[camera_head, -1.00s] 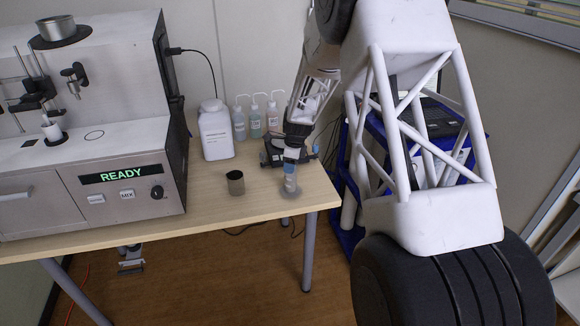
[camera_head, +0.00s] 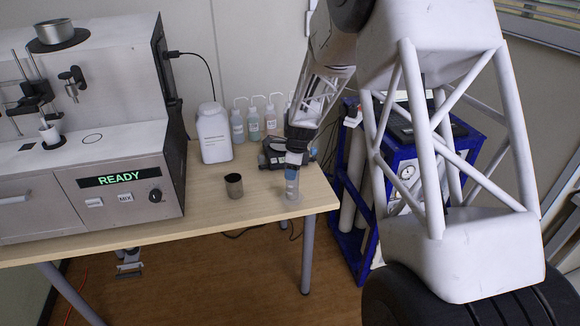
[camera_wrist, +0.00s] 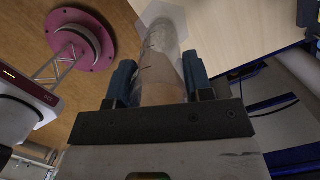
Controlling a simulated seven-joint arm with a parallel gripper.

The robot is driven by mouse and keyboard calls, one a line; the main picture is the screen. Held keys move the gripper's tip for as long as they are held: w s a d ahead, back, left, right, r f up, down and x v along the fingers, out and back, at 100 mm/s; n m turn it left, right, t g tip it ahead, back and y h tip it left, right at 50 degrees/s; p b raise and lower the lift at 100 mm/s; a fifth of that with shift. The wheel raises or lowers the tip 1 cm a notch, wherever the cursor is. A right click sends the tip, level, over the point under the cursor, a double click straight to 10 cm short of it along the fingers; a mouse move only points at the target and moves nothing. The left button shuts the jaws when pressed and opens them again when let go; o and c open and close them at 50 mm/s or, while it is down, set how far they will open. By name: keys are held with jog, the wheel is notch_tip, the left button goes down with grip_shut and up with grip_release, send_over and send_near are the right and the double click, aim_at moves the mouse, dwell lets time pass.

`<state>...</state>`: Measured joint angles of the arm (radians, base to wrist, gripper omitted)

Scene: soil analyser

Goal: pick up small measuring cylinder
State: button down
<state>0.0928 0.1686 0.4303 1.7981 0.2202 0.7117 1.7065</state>
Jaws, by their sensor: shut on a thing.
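The small measuring cylinder (camera_head: 291,188) is clear and stands about upright near the front right corner of the wooden table. My gripper (camera_head: 292,172) comes down on it from above and is shut around its upper part. In the wrist view the clear cylinder (camera_wrist: 160,52) runs between the two blue fingers of my gripper (camera_wrist: 158,78), with dark marks on its wall. A pale, see-through foot shows at its lower end in the head view. I cannot tell whether the foot touches the tabletop or hangs just above it.
A dark metal beaker (camera_head: 234,186) stands left of the cylinder. The analyser (camera_head: 120,160) fills the left. A blue-framed cart (camera_head: 345,235) stands right of the table (camera_head: 200,212).

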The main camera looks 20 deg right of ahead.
jog(key=s, duration=1)
jog(key=shift+a+r, duration=0.3)
jog(key=shift+r, duration=0.15)
jog(key=shift+s, duration=0.15)
dwell(0.8)
jog(key=w+d+r+m, duration=0.2)
jog(key=w+r+m, duration=0.1)
jog(key=w, duration=1.1)
jog(key=w+d+r+m, duration=0.2)
jog(key=w+m, duration=0.4)
jog(key=w, duration=0.8)
jog(key=shift+w+r+t+h, duration=0.35)
jog(key=shift+r+t+h, duration=0.05)
jog(key=shift+r, duration=0.2)
jog(key=shift+d, duration=0.1)
jog(key=shift+w, duration=0.15)
jog(key=w+d+f, duration=0.1)
jog(key=w, duration=1.4)
jog(key=shift+w+d+f, duration=0.15)
jog(key=shift+w+f, duration=0.1)
jog(key=shift+w, duration=0.1)
